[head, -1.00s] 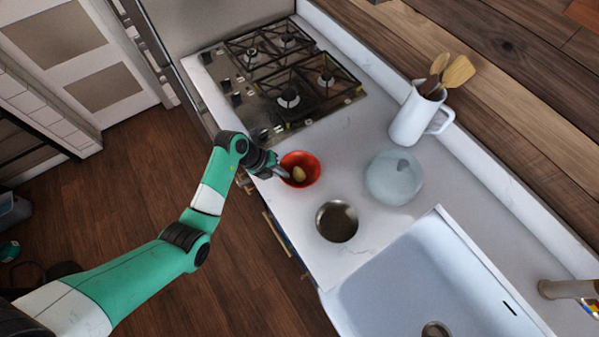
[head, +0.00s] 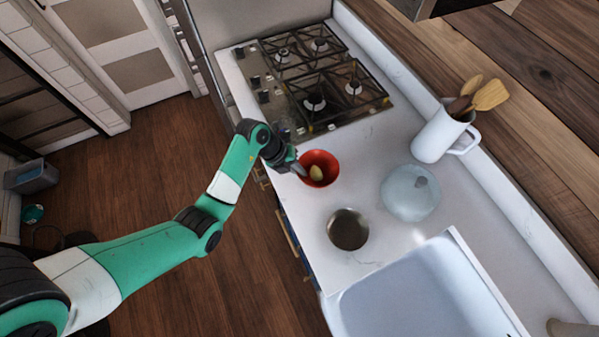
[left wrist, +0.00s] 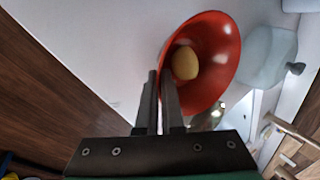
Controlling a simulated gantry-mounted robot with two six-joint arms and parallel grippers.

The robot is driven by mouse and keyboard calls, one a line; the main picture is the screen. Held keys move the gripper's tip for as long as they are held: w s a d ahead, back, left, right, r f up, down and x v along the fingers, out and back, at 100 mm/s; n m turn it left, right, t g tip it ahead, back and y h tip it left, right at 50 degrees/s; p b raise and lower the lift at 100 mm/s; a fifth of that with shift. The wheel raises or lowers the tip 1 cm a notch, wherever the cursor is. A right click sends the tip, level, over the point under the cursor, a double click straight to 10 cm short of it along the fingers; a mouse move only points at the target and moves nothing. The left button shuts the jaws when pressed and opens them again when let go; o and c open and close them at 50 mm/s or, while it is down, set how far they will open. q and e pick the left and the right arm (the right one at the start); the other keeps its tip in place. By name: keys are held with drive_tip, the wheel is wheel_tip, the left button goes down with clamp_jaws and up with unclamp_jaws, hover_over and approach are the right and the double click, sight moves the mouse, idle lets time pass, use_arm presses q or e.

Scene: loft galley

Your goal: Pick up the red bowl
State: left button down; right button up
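The red bowl (head: 330,171) is at the counter's near edge, just below the stove, with a yellowish egg-shaped item (head: 316,173) inside. My left gripper (head: 302,171) is at the bowl's left rim. In the left wrist view the bowl (left wrist: 217,50) fills the upper middle, with the yellowish item (left wrist: 185,63) in it. There the fingers (left wrist: 160,85) are close together with the bowl's wall between them, one outside and one inside. I cannot tell whether the bowl touches the counter. My right gripper is not in view.
A dark round pot or bowl (head: 348,230) and a pale bluish lidded vessel (head: 410,193) stand nearby on the counter (head: 372,150). A white jug (head: 440,136) holds wooden utensils. The stove (head: 315,85) is behind, the sink (head: 420,295) in front.

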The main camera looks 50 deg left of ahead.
use_arm(q)
drive_tip(key=s+d+r+p, duration=0.4)
drive_tip(key=s+r, duration=0.6)
drive_tip(key=s, duration=0.3)
drive_tip(key=shift+d+p, duration=0.4)
drive_tip(key=shift+d, duration=0.3)
drive_tip(key=shift+w+f, duration=0.1)
